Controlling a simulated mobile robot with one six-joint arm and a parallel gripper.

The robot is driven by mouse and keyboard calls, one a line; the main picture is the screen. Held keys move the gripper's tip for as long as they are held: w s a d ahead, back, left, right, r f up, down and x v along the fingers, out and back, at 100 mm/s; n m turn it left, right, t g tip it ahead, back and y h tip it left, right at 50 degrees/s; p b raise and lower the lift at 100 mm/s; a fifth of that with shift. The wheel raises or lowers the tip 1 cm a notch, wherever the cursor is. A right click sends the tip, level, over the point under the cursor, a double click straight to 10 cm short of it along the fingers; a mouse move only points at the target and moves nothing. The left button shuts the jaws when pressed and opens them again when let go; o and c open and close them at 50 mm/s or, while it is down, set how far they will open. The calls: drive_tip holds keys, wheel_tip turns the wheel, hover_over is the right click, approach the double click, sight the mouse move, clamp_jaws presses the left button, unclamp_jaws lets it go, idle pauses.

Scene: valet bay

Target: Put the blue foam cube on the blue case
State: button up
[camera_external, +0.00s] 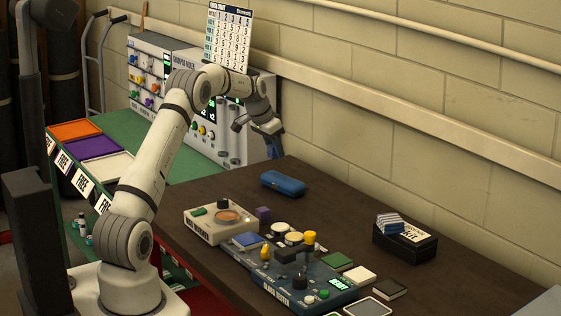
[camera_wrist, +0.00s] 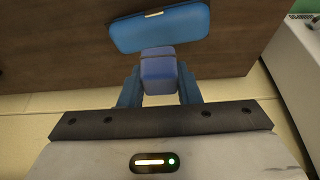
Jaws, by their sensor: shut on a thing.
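My gripper (camera_external: 275,150) is raised above the back edge of the dark table, pointing down. In the wrist view its two blue fingers (camera_wrist: 158,80) are shut on the blue foam cube (camera_wrist: 158,70), one on each side. In the external view I cannot tell the cube apart from the fingers. The blue case (camera_external: 283,184), closed and rounded, lies on the table below and to the right of my gripper. In the wrist view the case (camera_wrist: 160,27) shows just beyond the cube, with a small pale clasp; the cube appears apart from it.
A purple cube (camera_external: 263,213) stands by a beige device (camera_external: 222,221). A blue tester (camera_external: 290,278) with knobs fills the front. A black box (camera_external: 405,243) with striped items stands right. The table around the case is clear. A wall runs behind.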

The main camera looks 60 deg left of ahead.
sight(279, 178)
wheel_tip(279, 178, down, 6)
drive_tip(key=shift+f+p, duration=0.15)
drive_tip(key=shift+p, duration=0.55)
drive_tip(key=shift+f, duration=0.25)
drive_tip(key=shift+f, duration=0.1)
drive_tip(key=shift+f, duration=0.15)
drive_tip(key=o, duration=1)
drive_tip(key=b+v, duration=0.2)
drive_tip(key=v, duration=1)
drive_tip(key=shift+r+b, duration=0.25)
drive_tip(key=shift+b, duration=0.1)
drive_tip(key=shift+d, duration=0.1)
